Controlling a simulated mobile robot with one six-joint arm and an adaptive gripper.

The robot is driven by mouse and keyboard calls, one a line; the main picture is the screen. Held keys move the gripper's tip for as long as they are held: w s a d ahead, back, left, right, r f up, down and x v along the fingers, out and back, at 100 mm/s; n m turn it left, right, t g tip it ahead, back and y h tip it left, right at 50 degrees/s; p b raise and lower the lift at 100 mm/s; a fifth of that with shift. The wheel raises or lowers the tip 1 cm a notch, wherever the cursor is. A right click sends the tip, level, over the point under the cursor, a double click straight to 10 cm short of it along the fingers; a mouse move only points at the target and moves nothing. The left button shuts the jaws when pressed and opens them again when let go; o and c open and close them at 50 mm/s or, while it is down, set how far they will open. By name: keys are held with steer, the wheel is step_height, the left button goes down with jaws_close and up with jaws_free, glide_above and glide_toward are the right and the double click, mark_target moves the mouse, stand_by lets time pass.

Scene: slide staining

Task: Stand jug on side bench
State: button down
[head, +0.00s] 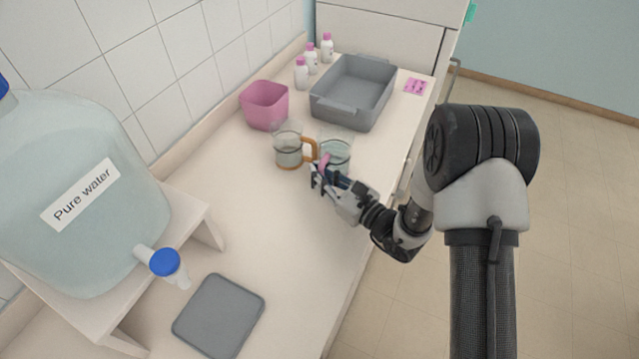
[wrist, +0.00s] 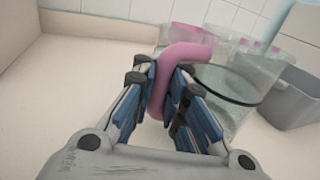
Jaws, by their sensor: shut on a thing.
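A clear jug (head: 335,152) with a pink handle stands upright on or just above the pale bench (head: 240,210); I cannot tell if its base touches. My gripper (head: 322,172) is at the jug's near side, shut on the pink handle. In the wrist view the gripper (wrist: 160,95) has its fingers on both sides of the pink handle (wrist: 182,55), and the jug's clear body (wrist: 225,100) is behind and to the right. Clear liquid shows in the jug. The gripper hides part of the jug's lower side in the head view.
A second jug (head: 288,152) with an orange handle stands close on the left. A pink bin (head: 265,104), a grey tub (head: 352,92) and several small bottles (head: 301,73) are behind. A grey mat (head: 218,315) and a water container (head: 80,190) are in front. The bench middle is clear.

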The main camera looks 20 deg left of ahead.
steer(key=shift+f+b, duration=0.3)
steer(key=shift+f, duration=1.05)
steer(key=shift+f, duration=0.1)
steer(key=c, duration=2.2)
jaws_free()
steer(key=shift+f, duration=0.15)
steer(key=o, duration=0.6)
steer(key=shift+d+r, duration=0.15)
steer(key=shift+r, duration=0.15)
steer(key=p+v, duration=0.2)
steer(key=v, duration=0.9)
steer(key=shift+s+d, duration=0.15)
steer(key=shift+d, duration=0.25)
